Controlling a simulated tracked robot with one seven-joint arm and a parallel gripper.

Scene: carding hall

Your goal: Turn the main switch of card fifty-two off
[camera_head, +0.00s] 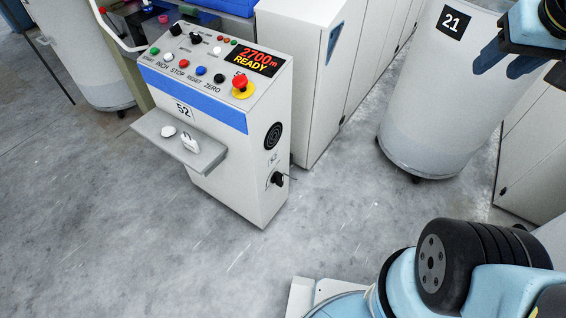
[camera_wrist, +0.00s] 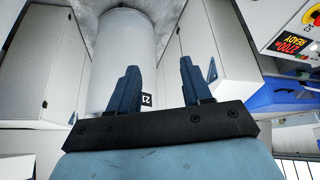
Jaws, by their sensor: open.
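The control cabinet of card fifty-two (camera_head: 225,165) stands left of centre in the head view, with a "52" label on its front. On its right side, low down, is a black rotary switch (camera_head: 277,180) with a small handle. Its exact setting is too small to tell. The display (camera_head: 257,60) reads "2700 m READY". My gripper (camera_head: 499,70) is at the upper right, far from the switch, in front of the can labelled 21. In the wrist view my gripper (camera_wrist: 158,65) is open and empty, its two dark blue fingers apart.
A red emergency button (camera_head: 240,83) and several coloured buttons sit on the cabinet's top. A shelf (camera_head: 180,140) with small white items juts from its front. The white can 21 (camera_head: 435,100) stands to the right. Grey floor between cabinet and can is clear.

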